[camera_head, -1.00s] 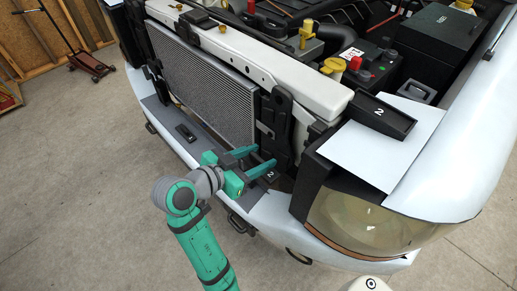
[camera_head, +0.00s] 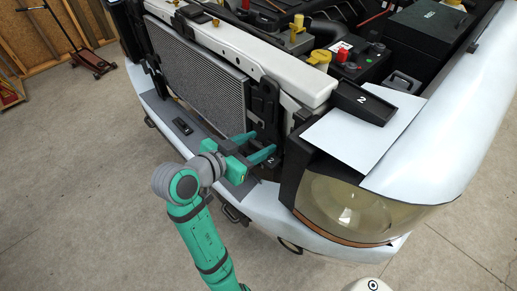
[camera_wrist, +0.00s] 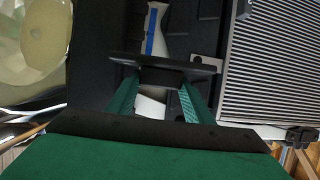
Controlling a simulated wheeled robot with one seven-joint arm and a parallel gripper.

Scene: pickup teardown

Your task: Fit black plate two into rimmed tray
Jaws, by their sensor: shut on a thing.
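Black plate two (camera_head: 268,163) is a small dark plate with a white "2". My gripper (camera_head: 260,150) is shut on it, in front of the pickup's front end by the lower right corner of the radiator. In the wrist view the two green fingers (camera_wrist: 158,92) grip the block under the flat black plate (camera_wrist: 165,64). The rimmed tray (camera_head: 376,115) is black, also marked "2", and lies on the body ledge to the upper right of my gripper. It looks empty and stands well apart from the plate.
A white sheet (camera_head: 345,138) lies beside the tray, above the headlight (camera_head: 345,205). Another small black part (camera_head: 182,126) lies on the grey bumper strip at left. The radiator (camera_head: 195,70), battery (camera_head: 355,70) and black box (camera_head: 425,40) crowd the bay. Open floor lies in front.

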